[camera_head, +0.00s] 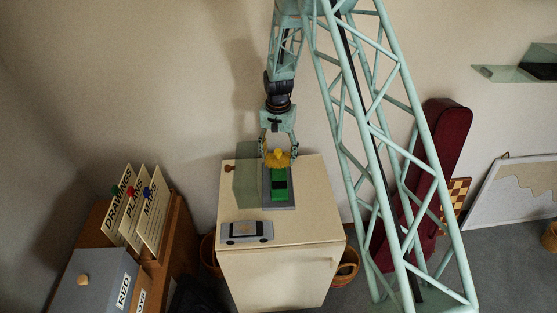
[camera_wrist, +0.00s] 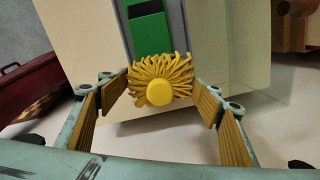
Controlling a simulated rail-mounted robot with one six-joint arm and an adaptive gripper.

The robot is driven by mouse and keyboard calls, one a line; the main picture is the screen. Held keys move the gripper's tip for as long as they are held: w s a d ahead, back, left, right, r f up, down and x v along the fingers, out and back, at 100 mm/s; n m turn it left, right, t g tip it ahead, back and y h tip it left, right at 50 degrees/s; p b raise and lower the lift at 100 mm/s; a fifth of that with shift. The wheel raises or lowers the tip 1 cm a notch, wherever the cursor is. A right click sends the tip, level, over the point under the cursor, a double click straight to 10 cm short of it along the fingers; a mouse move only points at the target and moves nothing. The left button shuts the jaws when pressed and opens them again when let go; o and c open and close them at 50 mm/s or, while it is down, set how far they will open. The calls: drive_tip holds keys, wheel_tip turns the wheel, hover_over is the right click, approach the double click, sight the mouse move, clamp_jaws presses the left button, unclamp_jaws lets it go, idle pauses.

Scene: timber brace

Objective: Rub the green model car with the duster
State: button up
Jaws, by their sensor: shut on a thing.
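The green model car (camera_head: 279,183) sits on a grey plinth (camera_head: 267,202) on top of a cream cabinet (camera_head: 305,220). The car also shows at the top of the wrist view (camera_wrist: 147,34). My gripper (camera_head: 278,153) points down over the far end of the car and is shut on the yellow duster (camera_head: 277,160). In the wrist view the duster (camera_wrist: 158,92) is a frilled yellow head between the two fingers. It overlaps the near end of the car in that view; I cannot tell whether it touches.
A silver model car (camera_head: 246,231) stands at the cabinet's front left. A greenish see-through box (camera_head: 246,187) stands close left of the plinth. A small brown object (camera_head: 229,169) is at the back left corner. The cabinet top right of the plinth is clear.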

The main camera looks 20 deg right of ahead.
sight(278, 151)
wheel_tip(278, 151, up, 3)
drive_tip(key=shift+s+r, duration=0.1)
drive_tip(key=shift+r+p, duration=0.4)
drive_tip(key=shift+r, duration=0.15)
drive_tip(key=shift+r+p, duration=0.5)
drive_tip(key=shift+r, duration=1.25)
drive_tip(key=shift+w+a+p, duration=0.1)
drive_tip(key=shift+w+p, duration=0.1)
drive_tip(key=shift+p, duration=0.1)
